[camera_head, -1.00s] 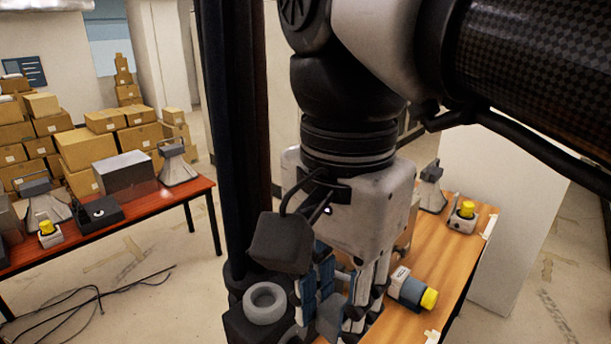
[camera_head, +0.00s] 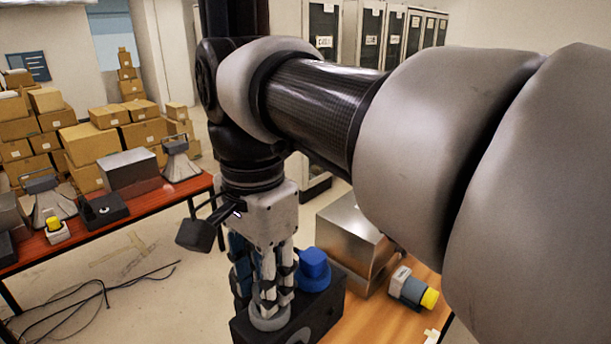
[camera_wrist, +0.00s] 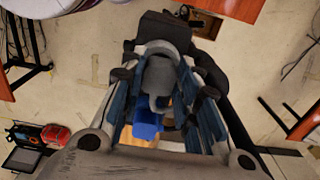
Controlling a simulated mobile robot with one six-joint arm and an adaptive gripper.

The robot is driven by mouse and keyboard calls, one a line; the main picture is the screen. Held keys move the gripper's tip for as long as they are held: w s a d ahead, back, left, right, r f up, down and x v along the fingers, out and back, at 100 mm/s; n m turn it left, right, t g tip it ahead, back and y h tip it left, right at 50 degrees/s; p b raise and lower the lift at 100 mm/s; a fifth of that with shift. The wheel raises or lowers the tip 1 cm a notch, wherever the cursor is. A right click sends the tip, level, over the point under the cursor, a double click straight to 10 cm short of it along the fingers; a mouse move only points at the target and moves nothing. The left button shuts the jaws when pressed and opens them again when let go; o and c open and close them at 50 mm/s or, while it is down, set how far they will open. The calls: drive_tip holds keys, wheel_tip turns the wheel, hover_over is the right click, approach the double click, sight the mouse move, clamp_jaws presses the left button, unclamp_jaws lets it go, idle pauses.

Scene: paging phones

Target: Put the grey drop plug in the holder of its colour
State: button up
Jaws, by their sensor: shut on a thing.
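My gripper (camera_head: 268,295) points down and is shut on the grey drop plug (camera_wrist: 160,82), which lies between the fingers in the wrist view. In the head view the fingers hide the plug. A grey ring holder (camera_head: 270,320) sits on a black box (camera_head: 330,303), right under my fingertips. In the wrist view the grey ring (camera_wrist: 172,47) shows around the far end of the plug; I cannot tell whether the plug is inside it or above it. A blue piece (camera_head: 312,268) stands on the same box, close to the right of my fingers.
A metal box (camera_head: 350,238) and a grey device with a yellow end (camera_head: 412,289) are on the wooden table to the right. A red table (camera_head: 185,188) at left bears horns and a dark device (camera_head: 103,209). Cardboard boxes (camera_head: 92,143) are stacked behind.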

drive_tip(key=shift+f, duration=0.3)
drive_tip(key=o, duration=1.1)
wheel_tip(320, 180, up, 12)
drive_tip(key=p, duration=0.2)
drive_tip(key=s+d+f+n+t, duration=0.1)
drive_tip(key=d+f+n, duration=0.1)
drive_tip(key=d+f, duration=0.3)
drive_tip(key=s+d+f+n+t, duration=0.1)
drive_tip(key=d+f+n, duration=0.15)
drive_tip(key=d, duration=0.55)
drive_tip(key=s+d+f+n+t, duration=0.1)
drive_tip(key=s+d+f, duration=0.1)
drive_tip(key=f, duration=0.2)
drive_tip(key=s+d+f+n, duration=0.1)
drive_tip(key=s+d+f, duration=0.1)
drive_tip(key=f, duration=0.3)
drive_tip(key=s+d+f+n+t, duration=0.1)
drive_tip(key=s+d+f, duration=0.2)
drive_tip(key=f, duration=0.2)
drive_tip(key=shift+d+f+n+t, duration=0.2)
drive_tip(key=shift+d+n+t, duration=0.1)
drive_tip(key=shift+d, duration=0.1)
